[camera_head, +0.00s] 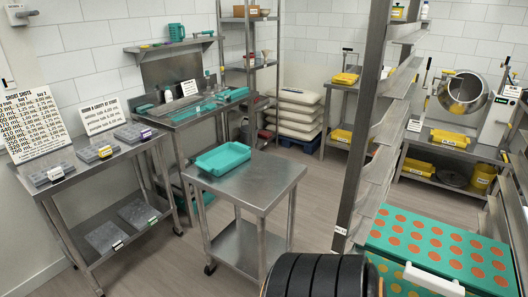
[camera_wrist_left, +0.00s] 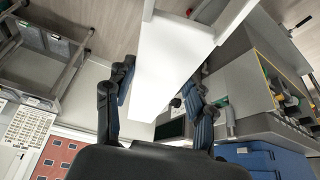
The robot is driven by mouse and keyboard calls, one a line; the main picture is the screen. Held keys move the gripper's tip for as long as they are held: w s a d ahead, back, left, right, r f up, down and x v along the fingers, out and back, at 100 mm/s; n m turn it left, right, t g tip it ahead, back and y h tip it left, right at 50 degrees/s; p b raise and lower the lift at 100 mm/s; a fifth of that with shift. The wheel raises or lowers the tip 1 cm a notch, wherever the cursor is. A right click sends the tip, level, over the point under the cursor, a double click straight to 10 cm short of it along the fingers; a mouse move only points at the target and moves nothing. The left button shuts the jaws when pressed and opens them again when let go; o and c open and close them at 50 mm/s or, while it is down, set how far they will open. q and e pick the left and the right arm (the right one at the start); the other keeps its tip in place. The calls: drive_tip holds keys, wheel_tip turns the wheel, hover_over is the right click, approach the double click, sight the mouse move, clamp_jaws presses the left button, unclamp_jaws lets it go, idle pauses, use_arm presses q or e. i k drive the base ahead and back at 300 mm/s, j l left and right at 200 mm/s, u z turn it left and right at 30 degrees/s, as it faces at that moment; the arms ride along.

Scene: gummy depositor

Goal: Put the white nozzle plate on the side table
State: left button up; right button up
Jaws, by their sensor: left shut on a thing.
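In the left wrist view, my left gripper (camera_wrist_left: 162,104) is shut on the white nozzle plate (camera_wrist_left: 167,62). The plate is a long, smooth white piece that runs up from between the two dark fingers and out at the top of the picture. Neither my left gripper nor the plate can be made out in the head view. A small steel table (camera_head: 247,190) on wheels stands in the middle of the head view; I cannot tell for sure that it is the side table. My right gripper is not in view.
A teal tray (camera_head: 222,158) lies on the back left of the small steel table; its front and right top are bare. A steel bench (camera_head: 115,160) with grey moulds stands at the left. A teal, orange-dotted surface (camera_head: 435,245) is at the lower right, beside a tall steel rack (camera_head: 360,110).

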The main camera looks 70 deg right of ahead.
sight(265, 177)
drive_tip(key=i+l+z, duration=0.15)
drive_tip(key=i+z, duration=0.2)
drive_tip(key=i, duration=0.2)
drive_tip(key=i+z, duration=0.4)
drive_tip(key=i, duration=0.15)
drive_tip(key=i+j+z, duration=0.15)
drive_tip(key=i+z, duration=0.2)
drive_tip(key=i, duration=0.15)
drive_tip(key=i+l+z, duration=0.15)
drive_tip(key=i+z, duration=0.95)
drive_tip(key=z, duration=0.2)
drive_tip(key=i+j+z, duration=0.4)
drive_tip(key=z, duration=1.8)
